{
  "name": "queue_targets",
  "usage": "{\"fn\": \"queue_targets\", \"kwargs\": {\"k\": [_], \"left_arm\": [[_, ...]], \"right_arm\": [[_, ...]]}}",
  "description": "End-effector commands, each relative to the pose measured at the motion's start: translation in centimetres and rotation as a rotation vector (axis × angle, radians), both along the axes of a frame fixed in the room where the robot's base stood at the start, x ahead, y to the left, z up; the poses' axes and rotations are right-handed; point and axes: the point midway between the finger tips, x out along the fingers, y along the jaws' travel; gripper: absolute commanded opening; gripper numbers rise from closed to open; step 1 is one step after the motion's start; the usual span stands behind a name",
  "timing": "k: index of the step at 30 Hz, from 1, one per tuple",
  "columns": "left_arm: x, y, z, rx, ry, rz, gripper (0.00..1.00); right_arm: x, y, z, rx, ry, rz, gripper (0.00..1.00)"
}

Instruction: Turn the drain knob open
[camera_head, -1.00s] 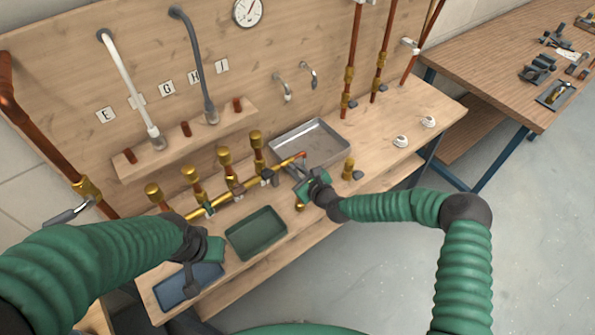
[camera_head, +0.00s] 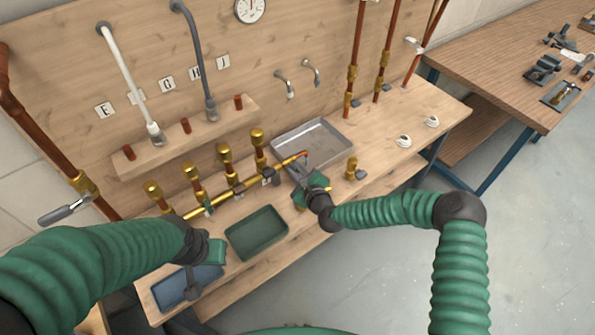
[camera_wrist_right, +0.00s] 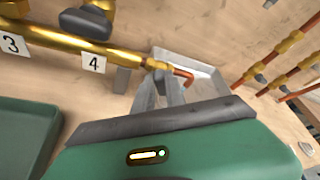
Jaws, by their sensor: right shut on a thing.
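The brass manifold pipe (camera_head: 226,194) runs along the bench and ends at the right in a copper spout (camera_head: 300,157) over a grey metal tray (camera_head: 330,142). In the right wrist view the brass pipe (camera_wrist_right: 60,38) bears labels 3 and 4, and the copper spout (camera_wrist_right: 184,74) bends down past the fingers. My right gripper (camera_head: 290,166) is shut on the drain knob at this pipe end; the fingers (camera_wrist_right: 155,84) hide most of the knob. How far the knob is turned cannot be seen. My left gripper (camera_head: 190,277) hangs over the blue tray, its fingers unclear.
A green tray (camera_head: 257,232) lies in front of the manifold, and the blue tray (camera_head: 170,290) lies to its left. A brass fitting (camera_head: 351,166) stands right of my right gripper. Several brass-capped valves rise along the manifold. The bench's right end is mostly clear.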

Motion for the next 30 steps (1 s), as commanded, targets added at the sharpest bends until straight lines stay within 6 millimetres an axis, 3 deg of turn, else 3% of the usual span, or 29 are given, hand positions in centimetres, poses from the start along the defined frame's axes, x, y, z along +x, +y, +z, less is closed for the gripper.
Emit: {"fn": "queue_targets", "kwargs": {"k": [2, 3, 7, 16, 20, 30], "left_arm": [[0.0, 0.0, 0.0, 0.000, 0.000, 0.000, 0.00], [0.0, 0.0, 0.0, 0.000, 0.000, 0.000, 0.00], [0.0, 0.0, 0.0, 0.000, 0.000, 0.000, 0.00], [0.0, 0.0, 0.0, 0.000, 0.000, 0.000, 0.00], [0.0, 0.0, -0.1, 0.000, 0.000, 0.000, 0.00], [0.0, 0.0, -0.7, 0.000, 0.000, 0.000, 0.00]], "right_arm": [[0.3, 0.0, 0.4, 0.001, -0.010, -0.002, 0.00], [0.3, 0.0, 0.4, 0.002, -0.010, -0.002, 0.19], [0.2, 0.0, 0.3, 0.002, -0.008, -0.001, 0.36], [-0.1, 0.0, 0.2, 0.001, -0.004, -0.001, 0.37], [-1.1, -0.5, 0.6, 0.001, -0.003, 0.000, 0.37], [-9.4, -4.0, 3.3, 0.001, 0.000, -0.001, 0.37]]}}
